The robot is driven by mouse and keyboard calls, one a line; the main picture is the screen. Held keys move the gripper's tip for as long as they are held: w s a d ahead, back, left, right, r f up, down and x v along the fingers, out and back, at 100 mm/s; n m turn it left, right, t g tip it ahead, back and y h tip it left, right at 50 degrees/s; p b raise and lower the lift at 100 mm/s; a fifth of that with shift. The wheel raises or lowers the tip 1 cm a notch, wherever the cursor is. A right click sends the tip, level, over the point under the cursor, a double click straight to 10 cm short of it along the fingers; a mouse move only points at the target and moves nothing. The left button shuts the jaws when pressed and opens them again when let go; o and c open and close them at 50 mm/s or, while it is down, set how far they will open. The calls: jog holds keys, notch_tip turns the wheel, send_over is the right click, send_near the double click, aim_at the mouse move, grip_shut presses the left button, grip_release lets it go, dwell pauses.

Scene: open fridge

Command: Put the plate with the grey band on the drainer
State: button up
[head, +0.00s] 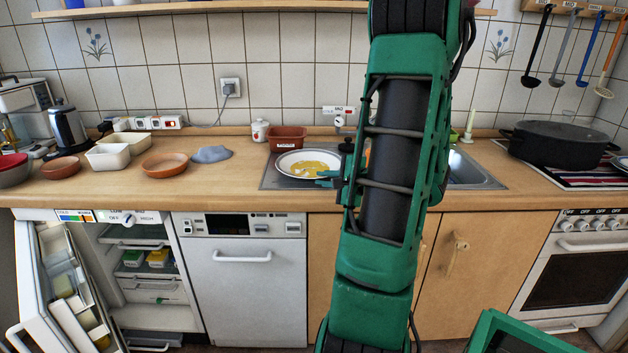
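A white plate (290,160) with a thin dark rim and a yellow patch in its middle is over the metal drainer (272,181), left of the sink basin (470,172). I cannot tell whether it rests on the drainer or is held just above it. My gripper (328,179) is at the plate's right front edge. Only small green finger parts show, and my arm hides the rest, so its grip is unclear. Part of another pale round dish (621,163) shows at the far right edge; its band cannot be made out.
A brown container (287,138) and a white jar (260,130) stand behind the plate. A grey cloth (211,154) and terracotta dish (165,165) lie left. A black pot (558,144) is on the stove. The fridge door (32,290) stands open below left.

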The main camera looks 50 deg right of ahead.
jog(key=s+a+f+n+g+y, duration=0.1)
jog(key=a+f+n+g+y, duration=0.15)
jog(key=a+n, duration=0.5)
jog(key=s+a+f+n+g+y, duration=0.2)
jog(key=a+n+g, duration=0.25)
jog(key=a, duration=0.55)
jog(key=s+a+r+n+g, duration=0.2)
jog(key=s+a+n+g, duration=0.1)
jog(key=s, duration=0.5)
jog(key=s+a+r+n+g, duration=0.2)
jog(key=s+a+n+g, duration=0.1)
jog(key=s, duration=0.5)
jog(key=shift+s+a+n+g+h, duration=0.15)
jog(key=shift+a+n+g+h, duration=0.2)
jog(key=shift+a+n, duration=0.4)
jog(key=shift+a, duration=0.15)
